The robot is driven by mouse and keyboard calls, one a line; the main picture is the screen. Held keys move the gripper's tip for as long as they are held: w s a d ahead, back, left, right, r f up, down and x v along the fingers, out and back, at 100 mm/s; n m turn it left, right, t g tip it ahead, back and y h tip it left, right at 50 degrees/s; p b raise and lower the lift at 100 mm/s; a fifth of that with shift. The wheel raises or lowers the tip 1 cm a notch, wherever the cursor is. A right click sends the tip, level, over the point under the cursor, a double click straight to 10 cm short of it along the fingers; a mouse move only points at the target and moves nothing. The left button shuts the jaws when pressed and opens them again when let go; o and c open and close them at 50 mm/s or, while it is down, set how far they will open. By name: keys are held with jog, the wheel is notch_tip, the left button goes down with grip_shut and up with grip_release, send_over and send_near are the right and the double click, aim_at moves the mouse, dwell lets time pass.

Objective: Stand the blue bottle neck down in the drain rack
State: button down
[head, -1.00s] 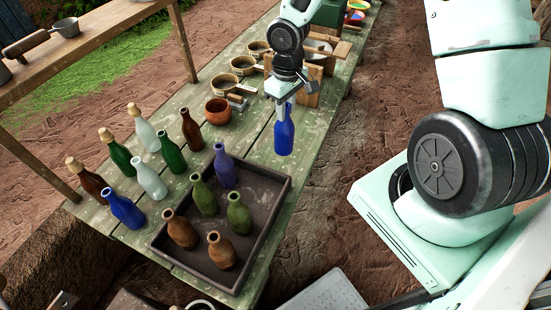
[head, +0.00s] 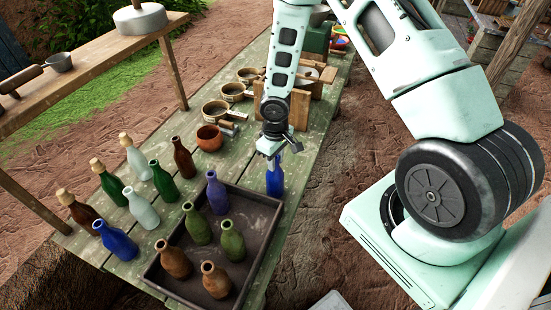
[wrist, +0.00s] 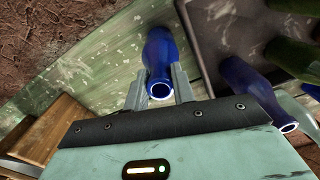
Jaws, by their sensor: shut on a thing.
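My gripper (head: 271,153) is shut on the neck of a blue bottle (head: 275,179). The bottle hangs upright, neck up, by the table's right edge, just beyond the tray's far right corner. In the wrist view the blue bottle (wrist: 159,48) sits between the fingers, its open mouth facing the camera. A wooden frame (head: 300,112) stands on the table behind my gripper; I cannot tell if it is the drain rack. Its wood also shows in the wrist view (wrist: 45,130). Another blue bottle (head: 117,241) stands at the table's left.
A dark tray (head: 262,228) holds a purple bottle (head: 217,195) and several green and brown ones. More bottles, some corked, stand left of it. A brown pot (head: 210,138) and several pans (head: 215,111) lie further back. A shelf (head: 95,60) runs along the left.

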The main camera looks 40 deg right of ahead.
jog(key=c, duration=1.2)
grip_release()
jog(key=shift+f, duration=0.1)
jog(key=shift+o, duration=0.2)
notch_tip(320, 180, up, 12)
jog(key=s+a+r+n, duration=0.2)
jog(key=s+a+r, duration=0.5)
jog(key=a+r, duration=0.3)
jog(key=s+a+r+n, duration=0.1)
jog(key=s+a, duration=0.3)
jog(key=s, duration=0.4)
jog(key=s+a+r, duration=0.4)
jog(key=s+a, duration=0.1)
jog(key=s, duration=0.2)
jog(key=shift+s+r+n+y, duration=0.3)
jog(key=shift+s+r+n, duration=0.05)
jog(key=shift+n, duration=0.05)
